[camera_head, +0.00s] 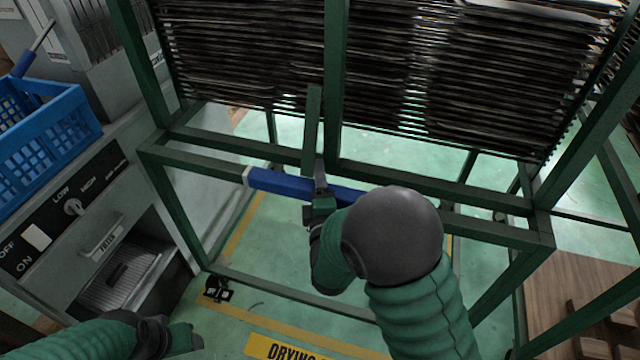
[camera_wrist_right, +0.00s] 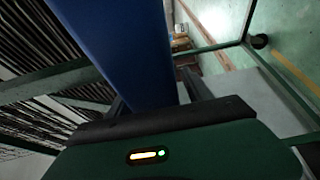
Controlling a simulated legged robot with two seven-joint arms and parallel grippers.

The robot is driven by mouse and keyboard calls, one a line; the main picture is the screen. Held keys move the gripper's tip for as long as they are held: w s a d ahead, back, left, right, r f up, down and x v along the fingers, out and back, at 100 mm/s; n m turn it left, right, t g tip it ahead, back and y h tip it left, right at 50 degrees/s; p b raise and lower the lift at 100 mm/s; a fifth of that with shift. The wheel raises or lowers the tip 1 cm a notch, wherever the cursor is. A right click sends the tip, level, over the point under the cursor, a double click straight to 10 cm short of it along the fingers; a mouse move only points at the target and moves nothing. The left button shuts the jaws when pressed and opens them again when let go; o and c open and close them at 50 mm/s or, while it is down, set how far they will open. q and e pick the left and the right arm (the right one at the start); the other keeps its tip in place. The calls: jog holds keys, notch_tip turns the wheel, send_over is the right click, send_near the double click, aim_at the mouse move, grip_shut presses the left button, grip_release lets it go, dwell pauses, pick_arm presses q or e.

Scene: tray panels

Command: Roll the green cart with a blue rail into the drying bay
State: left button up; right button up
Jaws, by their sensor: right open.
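The green cart (camera_head: 500,195) is a tall frame holding a stack of dark, thin trays (camera_head: 390,70). Its blue rail (camera_head: 280,184) runs across the near side, with a white band at its left end. My right gripper (camera_head: 321,187) is at the rail and open; in the right wrist view the blue rail (camera_wrist_right: 110,40) lies between its fingers. My right forearm hides the rail's right part. My left gripper (camera_head: 185,340) is low at the left, away from the cart; its jaws are unclear. A yellow floor label (camera_head: 290,350) reading "DRYING" is cut off at the bottom edge.
A grey machine (camera_head: 150,180) with a knob and switch stands close to the cart's left. A blue crate (camera_head: 45,135) sits on it. Yellow lines mark the green floor (camera_head: 290,245). A wooden surface (camera_head: 570,290) is at the right.

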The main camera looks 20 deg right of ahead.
jog(key=p+v, duration=0.9)
jog(key=v, duration=0.3)
jog(key=shift+d, duration=0.15)
jog(key=shift+f, duration=0.1)
